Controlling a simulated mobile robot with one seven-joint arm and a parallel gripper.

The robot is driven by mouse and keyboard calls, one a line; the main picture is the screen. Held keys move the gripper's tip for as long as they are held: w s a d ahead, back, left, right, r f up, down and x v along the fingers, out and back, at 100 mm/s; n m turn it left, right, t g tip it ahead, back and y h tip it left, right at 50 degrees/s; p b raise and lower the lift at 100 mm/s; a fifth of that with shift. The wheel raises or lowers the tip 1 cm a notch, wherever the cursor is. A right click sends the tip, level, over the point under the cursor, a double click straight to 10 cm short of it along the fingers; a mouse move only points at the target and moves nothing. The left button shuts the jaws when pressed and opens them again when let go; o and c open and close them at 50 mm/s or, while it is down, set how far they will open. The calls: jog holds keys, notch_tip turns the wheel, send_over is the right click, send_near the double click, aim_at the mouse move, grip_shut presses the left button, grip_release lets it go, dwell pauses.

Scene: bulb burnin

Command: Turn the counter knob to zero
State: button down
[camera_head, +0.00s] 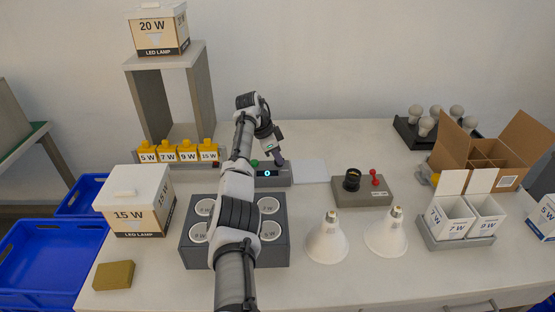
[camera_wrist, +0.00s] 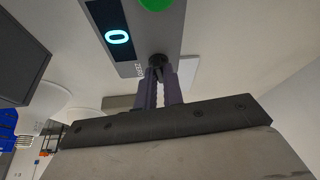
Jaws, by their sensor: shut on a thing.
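The counter (camera_head: 272,178) is a grey box on the table behind the dark socket block, and its display (camera_head: 267,173) reads 0. In the wrist view the same display (camera_wrist: 118,37) shows a lit 0 beside a green button (camera_wrist: 157,4). The small dark knob (camera_wrist: 158,60) is on the counter's face near the end of the display. My gripper (camera_wrist: 160,85) is shut on the knob, with a fingertip on each side of it. In the head view my gripper (camera_head: 280,160) reaches down at the counter, and the knob is hidden there.
The dark socket block (camera_head: 283,240) lies below my arm. A test box (camera_head: 362,194) with a black socket and red lever stands to the right. Two white reflector lamps (camera_head: 327,243) stand in front. A pale flat plate (camera_head: 309,172) lies right of the counter.

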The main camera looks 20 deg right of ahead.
jog(key=shift+d+m+b, duration=0.1)
jog(key=shift+m+b, duration=0.25)
jog(key=shift+m, duration=0.35)
jog(key=shift+m+g, duration=0.4)
jog(key=c, duration=1.5)
grip_release()
jog(key=shift+r, duration=0.1)
